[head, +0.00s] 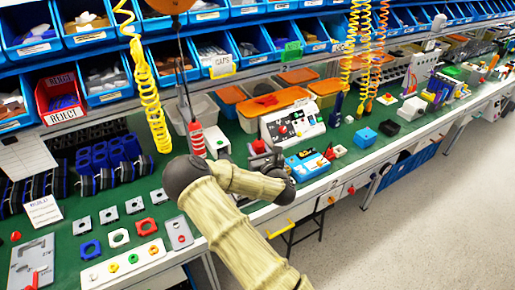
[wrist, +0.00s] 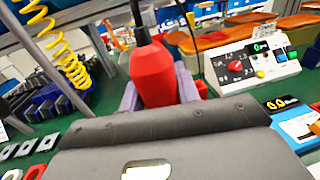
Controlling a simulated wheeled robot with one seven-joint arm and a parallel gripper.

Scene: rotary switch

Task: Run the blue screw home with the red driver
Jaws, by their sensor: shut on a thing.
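My gripper (head: 268,157) is over the bench, left of a blue and white fixture (head: 309,168). It is shut on the red driver (wrist: 153,72), whose red handle stands between the grey-purple fingers in the wrist view, with a dark part above it. In the head view only a small red bit of the driver (head: 258,146) shows. I cannot make out the blue screw in either view.
A white control box (head: 292,123) with a red knob stands behind the gripper. A red-and-white tool (head: 196,138) hangs from a cord to the left. Yellow coiled hoses (head: 150,95) hang nearby. Hex nuts and plates lie at the front left. Blue bins line the back.

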